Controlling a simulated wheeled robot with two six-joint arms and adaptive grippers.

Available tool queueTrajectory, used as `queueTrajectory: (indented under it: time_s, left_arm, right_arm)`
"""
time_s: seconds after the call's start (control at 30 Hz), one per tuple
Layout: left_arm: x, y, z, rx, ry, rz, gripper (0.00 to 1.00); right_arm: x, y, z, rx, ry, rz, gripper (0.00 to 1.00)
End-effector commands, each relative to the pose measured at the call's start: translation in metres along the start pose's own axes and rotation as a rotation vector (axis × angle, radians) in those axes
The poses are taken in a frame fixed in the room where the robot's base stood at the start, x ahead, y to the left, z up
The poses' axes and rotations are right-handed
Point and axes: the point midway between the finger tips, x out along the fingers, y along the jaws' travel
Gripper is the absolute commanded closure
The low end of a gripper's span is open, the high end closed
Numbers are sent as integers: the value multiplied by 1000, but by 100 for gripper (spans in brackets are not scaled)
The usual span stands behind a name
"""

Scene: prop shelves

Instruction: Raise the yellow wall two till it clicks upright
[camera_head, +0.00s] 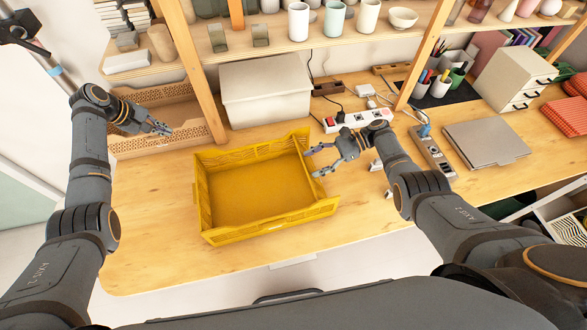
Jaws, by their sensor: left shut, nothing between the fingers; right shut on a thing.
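A yellow collapsible crate (268,223) sits on the wooden table with its floor visible and empty. Its far wall (255,150), left wall (202,195) and near wall stand up. The right wall is seen nearly edge-on and partly hidden by my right gripper, so I cannot tell if it is fully upright. My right gripper (318,161) is at that right side, shut on what looks like the right wall. My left gripper (160,128) is shut and empty, above the back left of the table, apart from the crate.
A white lidded box (266,92) stands behind the crate. Power strips (357,119) and (432,153) lie behind and right of my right gripper. A grey laptop (486,142) and small drawers (513,77) are at right. A shelf with cups (298,21) overhangs the back. The table left of the crate is clear.

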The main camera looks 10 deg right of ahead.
Motion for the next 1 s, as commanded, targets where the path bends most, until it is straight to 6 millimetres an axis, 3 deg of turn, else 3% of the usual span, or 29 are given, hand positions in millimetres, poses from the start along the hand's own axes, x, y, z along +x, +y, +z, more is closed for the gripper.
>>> queueTrajectory:
  time_s: [0.1, 0.23, 0.5, 0.7, 0.83, 1.0]
  left_arm:
    - [5, 45, 43, -13, -145, 78, 100]
    - [22, 70, 99, -86, -320, 143, 100]
    - [87, 33, 198, -476, -604, 176, 100]
    - [113, 2, 268, -800, -810, 161, 100]
    - [116, -8, 290, -920, -883, 149, 100]
    - [117, -9, 294, -951, -900, 146, 100]
  right_arm:
    - [0, 0, 0, -1, -1, 1, 91]
    - [0, 0, 0, -1, -1, 1, 91]
    - [0, 0, 1, -1, -1, 1, 91]
    - [0, 0, 1, -1, -1, 1, 91]
    - [0, 0, 1, -1, -1, 1, 91]
    - [0, 0, 1, -2, -1, 1, 91]
